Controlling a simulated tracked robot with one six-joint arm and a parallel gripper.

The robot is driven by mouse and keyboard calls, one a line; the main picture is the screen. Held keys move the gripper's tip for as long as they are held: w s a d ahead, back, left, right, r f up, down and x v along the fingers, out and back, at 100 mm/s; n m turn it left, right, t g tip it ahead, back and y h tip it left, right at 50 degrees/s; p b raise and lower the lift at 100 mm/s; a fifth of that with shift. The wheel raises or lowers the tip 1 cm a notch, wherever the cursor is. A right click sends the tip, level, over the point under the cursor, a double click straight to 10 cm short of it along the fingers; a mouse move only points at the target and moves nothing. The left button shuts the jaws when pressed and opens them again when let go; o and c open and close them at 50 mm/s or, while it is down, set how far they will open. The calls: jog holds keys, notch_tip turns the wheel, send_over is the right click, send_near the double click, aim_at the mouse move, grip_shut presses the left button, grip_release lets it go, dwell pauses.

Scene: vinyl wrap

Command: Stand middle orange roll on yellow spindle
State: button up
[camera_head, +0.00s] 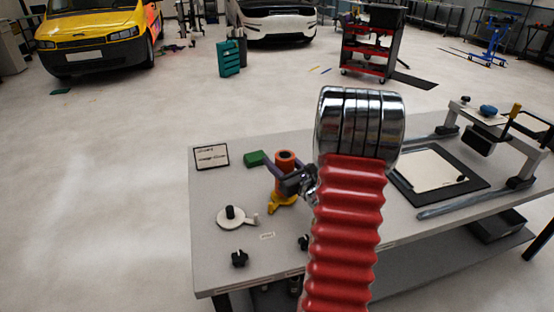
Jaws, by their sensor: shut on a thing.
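The orange roll (285,158) is upright on the left half of the table, its hollow top end facing up. My gripper (286,167) is shut on it, with a dark purple finger on either side. The yellow spindle (279,207) shows only as a yellow base just below the roll. My gripper's dark body hides the middle of the roll and most of the spindle. I cannot tell whether the roll is around the spindle's post or held above it.
A green block (254,158) lies left of the roll, near a framed card (211,156). A white disc with a black knob (231,217) and a black knob (239,259) stand front left. A black mat with a pale sheet (434,170) lies right. My red arm hides the table's middle.

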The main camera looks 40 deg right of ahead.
jog(key=shift+f, duration=0.25)
jog(key=shift+f, duration=0.3)
dwell(0.4)
jog(key=o, duration=1.3)
jog(key=shift+f, duration=0.1)
jog(key=shift+o, duration=0.2)
jog(key=v, duration=1.3)
jog(key=shift+s, duration=0.4)
